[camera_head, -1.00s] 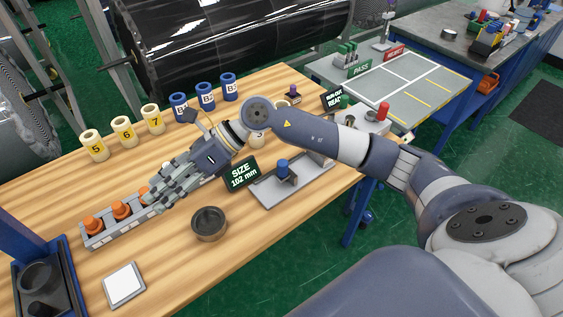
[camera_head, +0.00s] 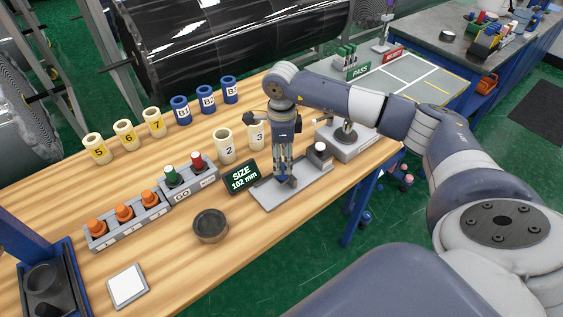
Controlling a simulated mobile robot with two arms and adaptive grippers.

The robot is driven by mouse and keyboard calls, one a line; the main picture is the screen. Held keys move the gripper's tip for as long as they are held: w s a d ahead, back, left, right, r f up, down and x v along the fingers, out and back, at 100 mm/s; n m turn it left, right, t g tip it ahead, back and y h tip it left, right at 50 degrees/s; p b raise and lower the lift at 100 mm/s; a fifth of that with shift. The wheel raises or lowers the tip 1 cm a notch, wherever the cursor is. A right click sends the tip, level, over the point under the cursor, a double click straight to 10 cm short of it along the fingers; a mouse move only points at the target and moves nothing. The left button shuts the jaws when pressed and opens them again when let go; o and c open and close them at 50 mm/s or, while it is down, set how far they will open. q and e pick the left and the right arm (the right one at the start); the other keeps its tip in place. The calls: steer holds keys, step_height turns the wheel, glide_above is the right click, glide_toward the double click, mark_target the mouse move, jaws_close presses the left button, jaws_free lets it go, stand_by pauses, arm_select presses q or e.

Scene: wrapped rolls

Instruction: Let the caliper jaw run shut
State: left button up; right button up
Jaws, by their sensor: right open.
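The caliper is a flat grey base plate (camera_head: 312,180) near the table's front edge, with a dark display (camera_head: 242,177) reading "SIZE 102 mm" beside its left end. A block with a dark side and pale top (camera_head: 319,154) stands at its right end. My right gripper (camera_head: 285,180) points straight down over the left-middle of the plate, its fingertips low around the caliper's sliding jaw. The fingers and wrist hide the jaw's blue knob, so I cannot tell whether they touch it. The right gripper is open. My left gripper is not in view.
Left of the display are a GO box (camera_head: 182,183) with green and red knobs and a rack of orange knobs (camera_head: 125,216). A dark round bowl (camera_head: 210,226) and white pad (camera_head: 127,285) lie in front. Cream rolls (camera_head: 224,147) and blue rolls (camera_head: 206,99) stand behind.

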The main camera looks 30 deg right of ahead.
mark_target(284, 175)
steer(key=shift+f+p, duration=0.4)
steer(key=shift+f, duration=1.55)
